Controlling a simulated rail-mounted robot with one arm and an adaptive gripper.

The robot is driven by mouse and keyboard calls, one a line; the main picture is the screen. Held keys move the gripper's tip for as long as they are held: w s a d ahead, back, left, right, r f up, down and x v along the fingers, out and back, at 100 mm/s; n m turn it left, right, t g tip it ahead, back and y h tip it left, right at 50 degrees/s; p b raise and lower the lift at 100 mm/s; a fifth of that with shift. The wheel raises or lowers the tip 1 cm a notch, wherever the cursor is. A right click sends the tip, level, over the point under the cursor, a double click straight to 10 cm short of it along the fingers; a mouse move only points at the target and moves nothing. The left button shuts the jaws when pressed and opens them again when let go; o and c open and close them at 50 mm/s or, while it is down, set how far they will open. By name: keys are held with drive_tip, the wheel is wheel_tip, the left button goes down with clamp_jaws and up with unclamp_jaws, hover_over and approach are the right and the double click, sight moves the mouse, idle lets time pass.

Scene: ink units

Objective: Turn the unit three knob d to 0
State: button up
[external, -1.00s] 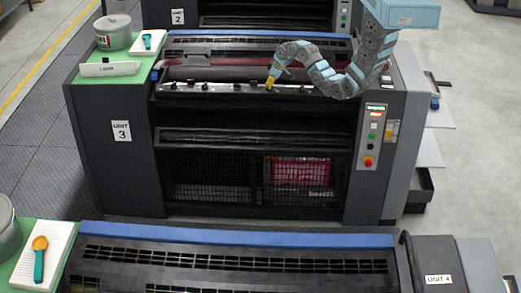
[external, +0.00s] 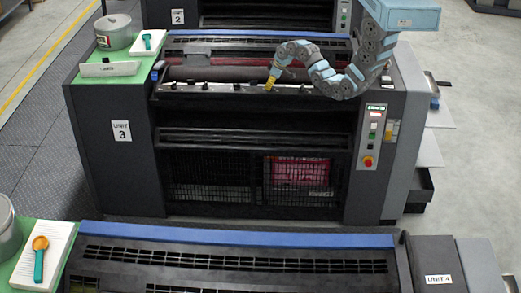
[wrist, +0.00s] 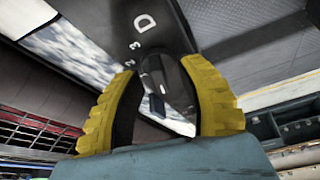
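The dark knob d (wrist: 153,72) is in the wrist view, below a white letter D on a dark panel (wrist: 150,45). The digits 3 and 2 show to its left. My gripper (wrist: 158,68) has its two yellow fingers spread, one on each side of the knob. Small gaps seem to show between the fingertips and the knob; contact is not certain. In the external view my gripper (external: 270,82) is at the right part of the knob bar (external: 215,88) on unit three (external: 121,131). The fingers hide the knob there.
Several other knobs stand along the bar to the left of my gripper. A control panel (external: 371,135) with lit buttons is on the unit's right front. A grey can (external: 114,32) stands on the green top at left. Unit 4 (external: 440,279) is in the foreground.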

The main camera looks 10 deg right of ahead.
drive_tip(key=shift+r, duration=0.1)
drive_tip(key=shift+v, duration=2.2)
drive_tip(key=v, duration=0.7)
drive_tip(key=shift+d+r, duration=0.15)
drive_tip(key=shift+s, duration=0.1)
